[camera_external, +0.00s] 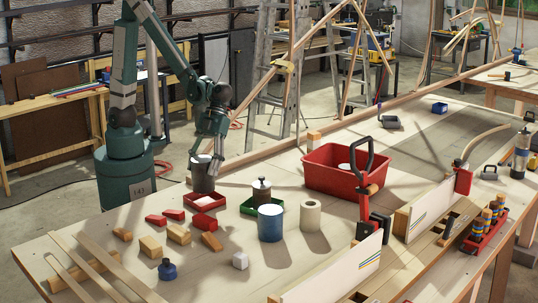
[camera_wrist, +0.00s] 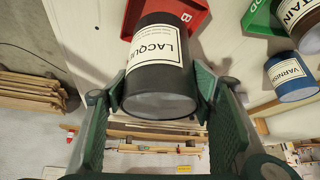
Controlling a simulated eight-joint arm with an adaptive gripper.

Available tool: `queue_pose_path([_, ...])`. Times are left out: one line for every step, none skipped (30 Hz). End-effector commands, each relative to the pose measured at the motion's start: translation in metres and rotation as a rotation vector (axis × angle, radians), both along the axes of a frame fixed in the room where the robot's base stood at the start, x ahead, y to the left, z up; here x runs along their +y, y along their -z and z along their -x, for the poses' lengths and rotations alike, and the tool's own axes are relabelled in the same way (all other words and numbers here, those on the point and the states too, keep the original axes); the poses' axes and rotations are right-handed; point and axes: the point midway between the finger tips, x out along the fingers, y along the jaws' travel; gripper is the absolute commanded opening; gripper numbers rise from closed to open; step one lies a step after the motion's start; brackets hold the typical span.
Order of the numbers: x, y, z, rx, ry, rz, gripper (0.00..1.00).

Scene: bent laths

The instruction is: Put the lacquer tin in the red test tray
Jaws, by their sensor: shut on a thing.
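The lacquer tin (camera_external: 203,176) is a dark cylinder. In the wrist view, the tin (camera_wrist: 160,80) shows a white label reading "LACQU…". My gripper (camera_external: 210,150) is shut on it, with the green fingers (camera_wrist: 163,92) on either side of the tin. The small red test tray (camera_external: 219,206) lies on the bench just in front of the tin in the external view. In the wrist view, the tray (camera_wrist: 190,18) carries a white "B" and is partly hidden behind the tin. I cannot tell the exact height of the tin above the bench.
A dark-topped tin (camera_external: 261,190) stands at a green tray (camera_external: 248,208), right of the red tray. A blue varnish tin (camera_external: 270,224) and a pale roll (camera_external: 310,215) stand nearby. Wooden and red blocks (camera_external: 179,234) lie in front. A big red tub (camera_external: 325,172) is farther right.

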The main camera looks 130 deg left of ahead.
Motion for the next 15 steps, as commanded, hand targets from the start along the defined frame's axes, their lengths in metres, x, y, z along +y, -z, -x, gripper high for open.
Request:
queue_pose_path([0.0, 0.0046, -0.0003, 0.0, 0.0, 0.0, 0.31])
queue_pose_path([0.0, 0.0066, -0.0002, 0.0, 0.0, 0.0, 0.31])
queue_pose_path([0.0, 0.0085, -0.0003, 0.0, 0.0, 0.0, 0.31])
queue_pose_path([0.0, 0.0097, -0.0003, 0.0, 0.0, 0.0, 0.31])
queue_pose_path([0.0, 0.0105, -0.0002, 0.0, 0.0, 0.0, 0.31])
queue_pose_path([-0.0001, 0.0113, -0.0001, 0.0, 0.0, 0.0, 0.31])
queue_pose_path([-0.0001, 0.0117, -0.0001, 0.0, 0.0, 0.0, 0.31])
queue_pose_path([-0.0001, 0.0119, -0.0001, 0.0, 0.0, 0.0, 0.31])
queue_pose_path([-0.0002, 0.0119, 0.0, 0.0, 0.0, 0.0, 0.31])
queue_pose_path([-0.0002, 0.0119, 0.0, 0.0, 0.0, 0.0, 0.31])
queue_pose_path([-0.0002, 0.0119, 0.0, 0.0, 0.0, 0.0, 0.31])
queue_pose_path([-0.0001, 0.0118, 0.0, 0.0, 0.0, 0.0, 0.31])
queue_pose_path([-0.0001, 0.0118, 0.0, 0.0, 0.0, 0.0, 0.31])
queue_pose_path([-0.0001, 0.0118, 0.0, 0.0, 0.0, 0.0, 0.31])
queue_pose_path([-0.0001, 0.0118, 0.0, 0.0, 0.0, 0.0, 0.31])
